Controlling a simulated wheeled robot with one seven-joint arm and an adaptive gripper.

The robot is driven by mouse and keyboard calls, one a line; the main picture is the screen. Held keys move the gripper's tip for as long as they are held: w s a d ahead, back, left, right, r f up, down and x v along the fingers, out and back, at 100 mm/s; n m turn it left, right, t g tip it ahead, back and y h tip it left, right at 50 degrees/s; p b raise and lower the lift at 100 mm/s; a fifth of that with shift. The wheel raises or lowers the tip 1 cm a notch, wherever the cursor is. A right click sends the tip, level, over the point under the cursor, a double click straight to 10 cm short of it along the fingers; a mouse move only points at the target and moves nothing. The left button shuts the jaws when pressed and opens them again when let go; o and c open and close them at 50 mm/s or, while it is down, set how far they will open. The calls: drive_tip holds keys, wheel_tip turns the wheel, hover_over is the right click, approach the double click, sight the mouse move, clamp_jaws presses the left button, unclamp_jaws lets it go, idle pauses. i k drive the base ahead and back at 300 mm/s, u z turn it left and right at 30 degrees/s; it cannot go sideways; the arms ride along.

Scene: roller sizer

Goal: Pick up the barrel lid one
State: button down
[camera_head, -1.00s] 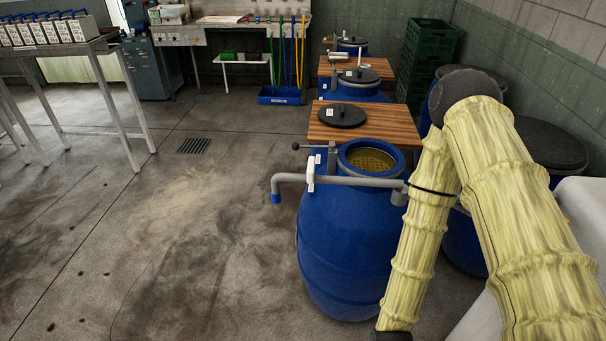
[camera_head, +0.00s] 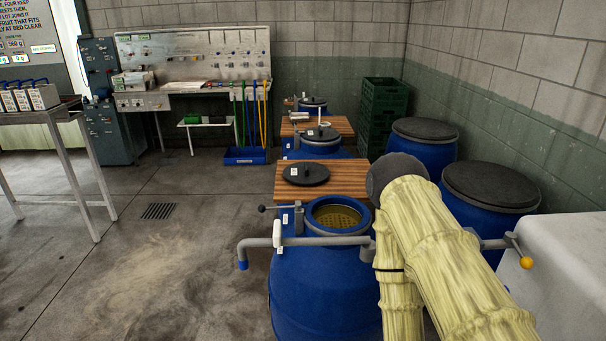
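A round black lid (camera_head: 306,174) with a small knob and a white tag lies flat on a wooden board (camera_head: 345,182) behind the nearest blue barrel (camera_head: 322,290). The tag is too small to read, so I cannot tell whether this is lid one. The nearest barrel is open at the top, with yellowish contents inside its rim and a grey pipe across its front. Another black lid (camera_head: 321,133) sits on the second barrel, and a third dark lid (camera_head: 312,100) is farther back. My arm in its yellow sleeve is right of the open barrel; my gripper is out of the picture.
Two closed blue barrels with dark tops (camera_head: 425,129) (camera_head: 492,185) stand on the right by the wall. Green crates (camera_head: 382,115) are stacked behind. A yellow-knobbed lever (camera_head: 525,262) and a pale box (camera_head: 568,260) are at right. The floor left of the open barrel is clear.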

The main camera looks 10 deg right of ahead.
sight(301, 173)
drive_tip(key=u, duration=1.35)
drive_tip(key=i, duration=3.95)
drive_tip(key=z, duration=3.05)
drive_tip(key=i, duration=0.1)
drive_tip(key=z, duration=0.3)
